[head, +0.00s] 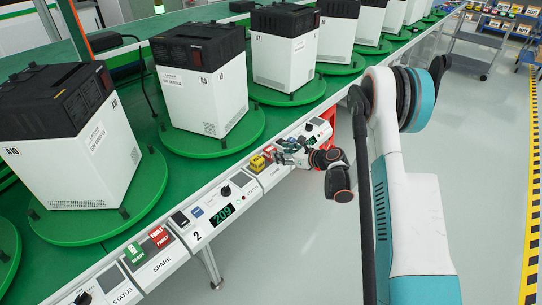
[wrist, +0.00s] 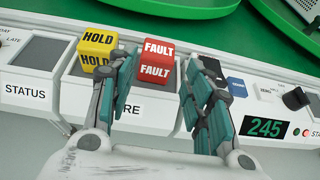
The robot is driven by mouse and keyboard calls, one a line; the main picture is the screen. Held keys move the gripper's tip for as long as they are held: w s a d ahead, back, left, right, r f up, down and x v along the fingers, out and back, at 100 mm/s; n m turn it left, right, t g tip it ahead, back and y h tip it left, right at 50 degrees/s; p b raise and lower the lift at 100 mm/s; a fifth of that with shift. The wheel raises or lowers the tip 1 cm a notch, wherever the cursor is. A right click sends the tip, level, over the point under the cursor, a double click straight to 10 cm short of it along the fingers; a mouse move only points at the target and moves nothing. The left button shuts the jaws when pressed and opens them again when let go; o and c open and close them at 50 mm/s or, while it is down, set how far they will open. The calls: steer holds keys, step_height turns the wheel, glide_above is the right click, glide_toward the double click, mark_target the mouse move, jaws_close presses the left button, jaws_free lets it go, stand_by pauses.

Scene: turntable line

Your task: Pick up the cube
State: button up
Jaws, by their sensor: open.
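A red cube marked FAULT (wrist: 157,60) sits on the panel ledge in the wrist view, beside a yellow cube marked HOLD (wrist: 98,50). In the head view the yellow cube (head: 257,163) and the red cube (head: 269,152) sit on the middle panel, just left of my gripper (head: 288,152). My gripper (wrist: 164,72) is open and empty in the wrist view. Its left finger overlaps the edges between the two cubes, and its right finger is right of the red cube with a gap. I cannot tell whether a finger touches a cube.
A green READY cube (head: 135,253) and another red FAULT cube (head: 159,236) sit on the nearer panel. White-and-black machines (head: 202,85) stand on green turntables (head: 211,143) behind the panels. Displays and knobs flank the cubes.

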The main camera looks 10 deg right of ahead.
mark_target(270, 149)
steer(key=shift+r+b+x, duration=0.2)
steer(key=shift+b+x, duration=1.25)
steer(key=shift+x, duration=2.1)
steer(key=shift+a+r, duration=0.1)
steer(key=shift+a, duration=0.1)
steer(key=c, duration=0.8)
